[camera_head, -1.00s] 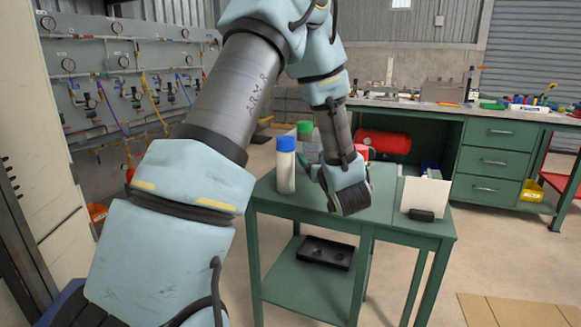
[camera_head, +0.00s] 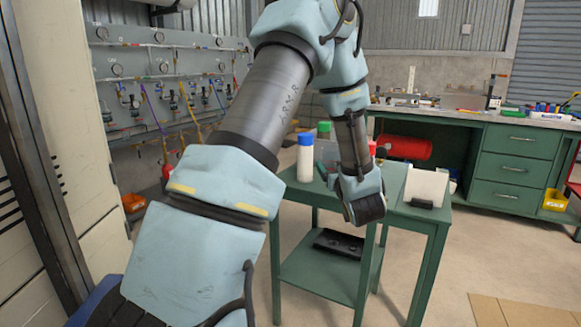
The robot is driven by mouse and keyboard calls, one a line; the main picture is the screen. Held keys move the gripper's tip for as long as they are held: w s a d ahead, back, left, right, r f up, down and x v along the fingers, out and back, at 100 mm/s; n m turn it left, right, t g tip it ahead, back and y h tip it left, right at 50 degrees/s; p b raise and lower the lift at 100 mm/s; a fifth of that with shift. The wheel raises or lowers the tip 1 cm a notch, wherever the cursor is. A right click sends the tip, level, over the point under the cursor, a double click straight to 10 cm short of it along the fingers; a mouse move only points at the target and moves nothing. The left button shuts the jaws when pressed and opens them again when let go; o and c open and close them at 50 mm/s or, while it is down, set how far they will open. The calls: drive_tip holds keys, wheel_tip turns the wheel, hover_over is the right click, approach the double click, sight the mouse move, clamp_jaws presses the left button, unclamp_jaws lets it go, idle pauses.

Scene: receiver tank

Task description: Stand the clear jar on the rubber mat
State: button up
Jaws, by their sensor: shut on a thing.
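I cannot make out the clear jar for certain. A green-capped container (camera_head: 324,128) with a pale, partly see-through body shows behind the blue-capped bottle, left of my forearm, and is partly covered. My gripper (camera_head: 366,207) is low over the middle of the green table (camera_head: 300,190). It is seen from behind, and its dark hand hides the fingertips. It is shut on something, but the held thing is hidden. I cannot tell the rubber mat from the visible table top.
A white bottle with a blue cap (camera_head: 305,160) stands at the table's left. A white card (camera_head: 426,185) stands in a black holder (camera_head: 422,204) at the right. A black tray (camera_head: 338,243) lies on the lower shelf. A green workbench (camera_head: 490,150) stands behind.

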drive_tip(key=w+a+f+h, duration=0.1)
drive_tip(key=a+f, duration=0.3)
drive_tip(key=a, duration=0.3)
drive_tip(key=w+a+f+m, duration=0.1)
drive_tip(key=a+f, duration=0.3)
drive_tip(key=a, duration=0.4)
drive_tip(key=w+a+f+h, duration=0.1)
drive_tip(key=a+f, duration=0.2)
drive_tip(key=a, duration=0.4)
drive_tip(key=s+d+f+y+p, duration=0.25)
drive_tip(key=s+f+p, duration=0.35)
drive_tip(key=s+f, duration=0.4)
drive_tip(key=s+a+r+h+p, duration=0.2)
drive_tip(key=s+r+p, duration=0.2)
drive_tip(key=s+p, duration=0.2)
drive_tip(key=shift+r+m+h, duration=0.3)
drive_tip(key=shift+r+h, duration=0.05)
drive_tip(key=shift+r, duration=0.05)
